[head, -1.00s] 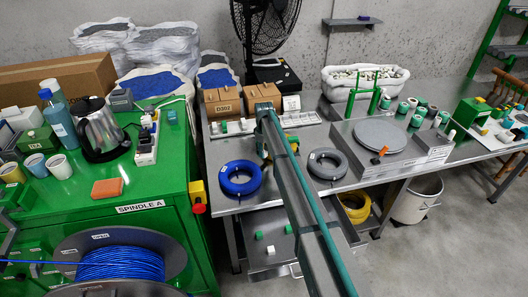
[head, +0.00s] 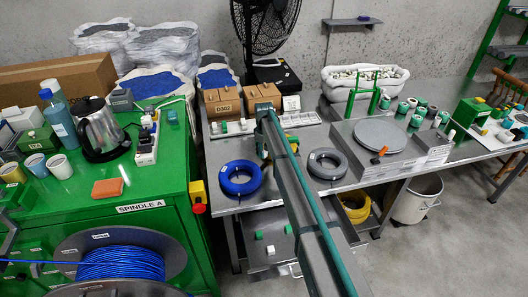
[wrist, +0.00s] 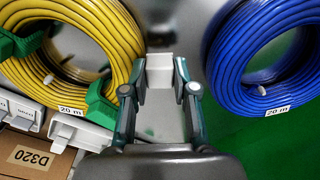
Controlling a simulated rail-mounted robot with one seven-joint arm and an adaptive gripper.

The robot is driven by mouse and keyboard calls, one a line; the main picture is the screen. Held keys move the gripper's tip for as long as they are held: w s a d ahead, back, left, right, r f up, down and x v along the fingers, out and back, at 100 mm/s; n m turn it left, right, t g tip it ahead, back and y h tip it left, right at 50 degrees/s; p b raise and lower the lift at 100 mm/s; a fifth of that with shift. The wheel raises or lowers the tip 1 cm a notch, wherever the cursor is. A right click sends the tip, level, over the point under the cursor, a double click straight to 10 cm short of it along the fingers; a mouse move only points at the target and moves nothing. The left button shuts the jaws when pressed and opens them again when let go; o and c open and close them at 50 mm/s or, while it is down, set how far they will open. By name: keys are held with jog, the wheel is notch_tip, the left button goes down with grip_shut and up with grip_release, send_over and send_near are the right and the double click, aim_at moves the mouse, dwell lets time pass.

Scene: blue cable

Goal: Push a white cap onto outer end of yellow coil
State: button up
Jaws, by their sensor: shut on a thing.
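In the wrist view my gripper (wrist: 159,88) is shut on a small white cap (wrist: 159,66). The yellow coil (wrist: 112,38) lies to the left of the fingers, labelled 20 m, close beside the left finger. Its outer end cannot be made out clearly. A green piece (wrist: 101,104) stands at the coil's edge, left of my gripper.
A blue coil (wrist: 236,74) lies right of my gripper; it also shows in the head view (head: 240,178). A grey coil (head: 327,163) lies right of my arm.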

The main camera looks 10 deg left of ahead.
jog(key=o, duration=0.5)
jog(key=shift+s+f, duration=0.15)
jog(key=shift+f, duration=0.15)
jog(key=shift+c, duration=0.2)
jog(key=o, duration=0.7)
jog(key=shift+r, duration=0.15)
jog(key=shift+r+p, duration=1.45)
jog(key=shift+r, duration=2.05)
